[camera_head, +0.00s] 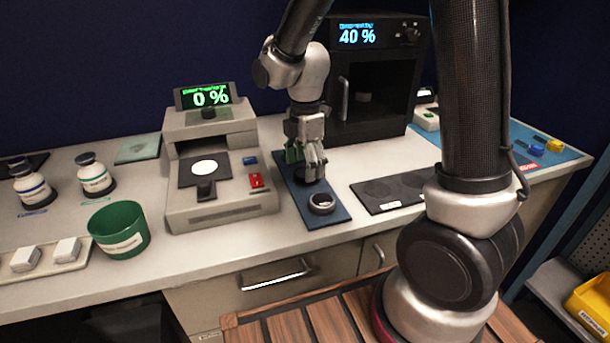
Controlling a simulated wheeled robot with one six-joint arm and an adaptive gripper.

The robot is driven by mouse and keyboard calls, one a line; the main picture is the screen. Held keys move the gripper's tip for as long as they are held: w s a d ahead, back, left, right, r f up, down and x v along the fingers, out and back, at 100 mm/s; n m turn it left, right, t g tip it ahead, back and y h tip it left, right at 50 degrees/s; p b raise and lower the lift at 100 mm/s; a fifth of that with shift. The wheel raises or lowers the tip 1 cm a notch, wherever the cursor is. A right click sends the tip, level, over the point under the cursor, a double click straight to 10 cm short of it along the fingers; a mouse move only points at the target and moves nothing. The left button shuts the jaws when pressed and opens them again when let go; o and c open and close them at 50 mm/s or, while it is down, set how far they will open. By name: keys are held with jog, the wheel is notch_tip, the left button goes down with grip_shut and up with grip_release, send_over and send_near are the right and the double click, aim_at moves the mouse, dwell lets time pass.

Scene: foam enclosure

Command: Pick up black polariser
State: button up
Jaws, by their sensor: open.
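My gripper (309,172) points down over the blue mat (322,219) in the middle of the counter, with its fingers apart. A dark round piece (301,174) lies on the mat under the fingers and is partly hidden by them. It may be the black polariser, but I cannot read a label. A round piece with a silvery rim and dark sides (321,203) sits on the mat's near end, just in front of the gripper. I cannot tell whether the fingers touch the dark piece.
A grey device (220,198) reading 0 % stands left of the mat. A black chamber (372,98) reading 40 % stands behind. A black pad (378,206) with round marks lies to the right. A green cup (119,230) and two white bottles (95,176) (32,187) stand at left.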

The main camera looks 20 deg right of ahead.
jog(key=shift+f, duration=0.7)
jog(key=c, duration=1.1)
jog(key=shift+r, duration=0.1)
